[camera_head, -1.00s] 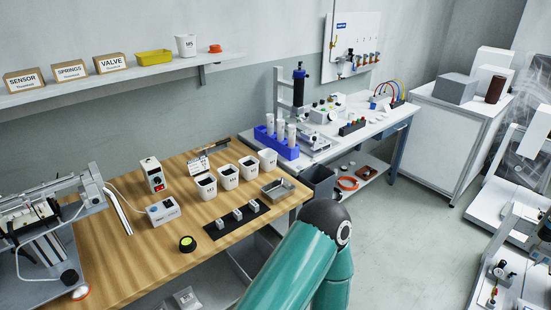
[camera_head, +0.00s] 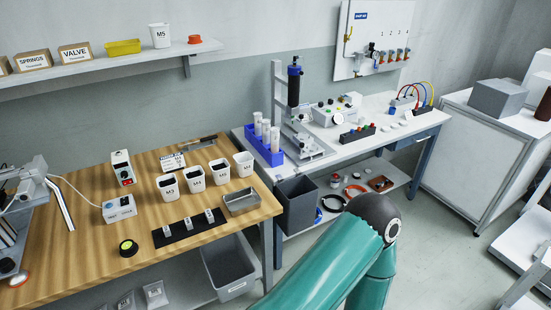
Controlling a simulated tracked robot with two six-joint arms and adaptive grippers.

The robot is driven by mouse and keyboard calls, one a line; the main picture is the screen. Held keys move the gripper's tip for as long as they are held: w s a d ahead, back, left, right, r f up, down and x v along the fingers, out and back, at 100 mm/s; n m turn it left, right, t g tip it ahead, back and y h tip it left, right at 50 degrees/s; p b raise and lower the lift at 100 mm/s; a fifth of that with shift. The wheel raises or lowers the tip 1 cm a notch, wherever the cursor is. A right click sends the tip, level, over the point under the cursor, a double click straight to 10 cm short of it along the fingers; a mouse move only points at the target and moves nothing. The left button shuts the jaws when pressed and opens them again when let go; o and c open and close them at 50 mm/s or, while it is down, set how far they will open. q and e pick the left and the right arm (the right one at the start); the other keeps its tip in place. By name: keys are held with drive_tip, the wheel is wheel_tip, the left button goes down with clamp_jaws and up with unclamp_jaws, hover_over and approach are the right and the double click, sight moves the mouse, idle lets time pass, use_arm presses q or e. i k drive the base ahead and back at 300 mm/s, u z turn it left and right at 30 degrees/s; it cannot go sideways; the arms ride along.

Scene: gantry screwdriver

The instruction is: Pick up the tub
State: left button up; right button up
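A white tub (camera_head: 160,36) labelled M5 stands upright on the wall shelf, beside a yellow bin. Several smaller white tubs stand in a row on the wooden bench; the leftmost is labelled M3 (camera_head: 168,187), beside one labelled M4 (camera_head: 195,180). Dark contents show in some of them. I cannot tell which tub the task means. One of my teal arms reaches up from the bottom edge, right of the wooden bench. Neither of my grippers is visible, and no tub is seen being held.
The wooden bench (camera_head: 75,262) also holds a metal tray (camera_head: 240,201), a black strip with small blocks, and a yellow-black round item (camera_head: 128,248). A blue rack (camera_head: 264,145) stands on the white bench behind. Grey bins sit below the benches.

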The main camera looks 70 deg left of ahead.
sight(243, 161)
drive_tip(key=z, duration=0.15)
drive_tip(key=i, duration=1.3)
drive_tip(key=u, duration=1.9)
drive_tip(key=i, duration=0.15)
drive_tip(key=u, duration=2.45)
drive_tip(key=i, duration=1.05)
drive_tip(key=z, duration=0.5)
